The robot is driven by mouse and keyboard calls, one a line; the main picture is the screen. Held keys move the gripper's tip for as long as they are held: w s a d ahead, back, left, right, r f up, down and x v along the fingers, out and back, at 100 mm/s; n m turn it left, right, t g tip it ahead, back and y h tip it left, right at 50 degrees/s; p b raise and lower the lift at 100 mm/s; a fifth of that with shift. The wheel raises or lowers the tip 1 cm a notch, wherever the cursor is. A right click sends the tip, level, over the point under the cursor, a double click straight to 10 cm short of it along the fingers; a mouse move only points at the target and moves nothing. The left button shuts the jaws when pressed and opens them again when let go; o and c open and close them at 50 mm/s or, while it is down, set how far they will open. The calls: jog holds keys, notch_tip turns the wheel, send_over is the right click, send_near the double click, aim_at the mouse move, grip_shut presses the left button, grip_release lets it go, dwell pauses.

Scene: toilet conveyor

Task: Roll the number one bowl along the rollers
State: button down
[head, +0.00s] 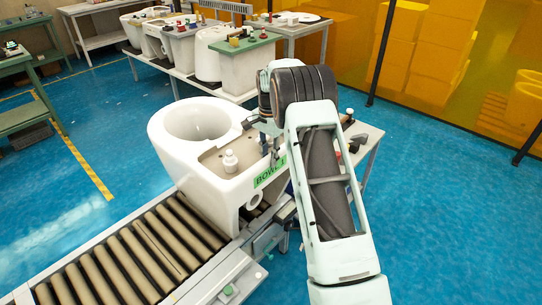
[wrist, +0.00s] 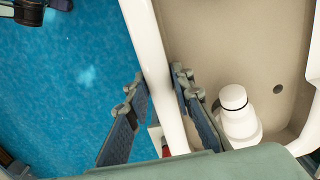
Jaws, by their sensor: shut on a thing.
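The number one bowl (head: 200,178) is a white toilet bowl with a green "BOWL 1" label. It sits at the far end of the roller conveyor (head: 130,262) in the head view. My gripper (wrist: 156,88) is shut on the bowl's thin white rim (wrist: 148,50), one blue-grey finger on each side of it. In the head view my gripper (head: 268,140) is at the bowl's right rear edge, partly hidden by my arm. A white capped fitting (head: 230,160) stands on the bowl's beige deck; it also shows in the wrist view (wrist: 237,115).
A small table (head: 368,134) stands right behind my arm. Benches with more bowls (head: 240,65) stand at the back. A green table (head: 30,110) is at the left. Blue floor (head: 95,130) is clear left of the bowl. The rollers in front are empty.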

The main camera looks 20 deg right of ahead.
jog(key=shift+d, duration=0.15)
jog(key=c, duration=1.7)
grip_release()
jog(key=shift+w+d, duration=0.1)
notch_tip(320, 180, up, 12)
jog(key=s+d+r+b, duration=0.1)
jog(key=s+d+b, duration=0.1)
jog(key=s, duration=0.3)
jog(key=s+d+r+b, duration=0.1)
jog(key=s+d+b, duration=0.1)
jog(key=s+d, duration=0.2)
jog(key=s+d+r+b, duration=0.1)
jog(key=s+d+b, duration=0.1)
jog(key=s+d, duration=0.2)
jog(key=shift+s+b, duration=0.35)
jog(key=shift+s, duration=0.65)
